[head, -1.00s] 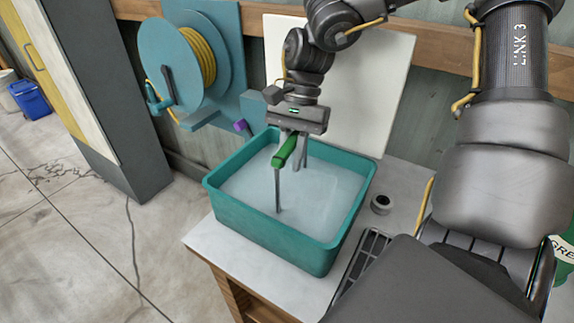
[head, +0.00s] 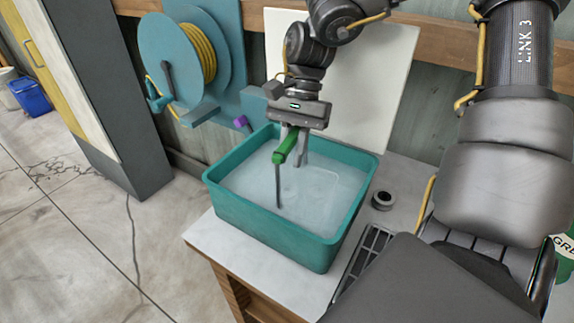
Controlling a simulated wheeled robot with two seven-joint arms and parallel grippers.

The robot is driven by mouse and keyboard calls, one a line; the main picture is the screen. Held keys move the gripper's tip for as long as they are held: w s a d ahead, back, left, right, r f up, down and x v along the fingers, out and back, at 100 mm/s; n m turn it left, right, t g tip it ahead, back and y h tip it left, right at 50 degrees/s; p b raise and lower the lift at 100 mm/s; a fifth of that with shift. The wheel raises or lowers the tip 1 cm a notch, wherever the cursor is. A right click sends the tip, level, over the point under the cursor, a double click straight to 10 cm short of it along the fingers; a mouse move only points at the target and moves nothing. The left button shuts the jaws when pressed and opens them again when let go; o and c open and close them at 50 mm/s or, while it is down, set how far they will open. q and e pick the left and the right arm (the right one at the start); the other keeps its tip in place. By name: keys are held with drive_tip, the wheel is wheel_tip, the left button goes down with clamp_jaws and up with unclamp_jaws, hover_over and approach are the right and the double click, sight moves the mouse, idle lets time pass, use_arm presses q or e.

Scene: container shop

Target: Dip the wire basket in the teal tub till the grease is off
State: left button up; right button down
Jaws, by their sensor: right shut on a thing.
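The teal tub (head: 268,230) stands on a light-topped bench and holds cloudy, pale liquid. My right gripper (head: 292,145) is over the tub, shut on the green handle (head: 286,147) of the wire basket. A thin dark rod (head: 278,186) runs down from the handle into the liquid. The basket's wire body is under the surface and cannot be made out, so I cannot tell whether grease is on it. My left gripper is not in view.
A dark ring-shaped part (head: 382,200) lies on the bench right of the tub. A dark slotted rack (head: 366,255) is at the bench's front right. A white board (head: 370,80) stands behind the tub. A blue hose reel (head: 185,60) hangs at the back left.

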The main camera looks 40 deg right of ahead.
sight(292, 135)
idle(0.4)
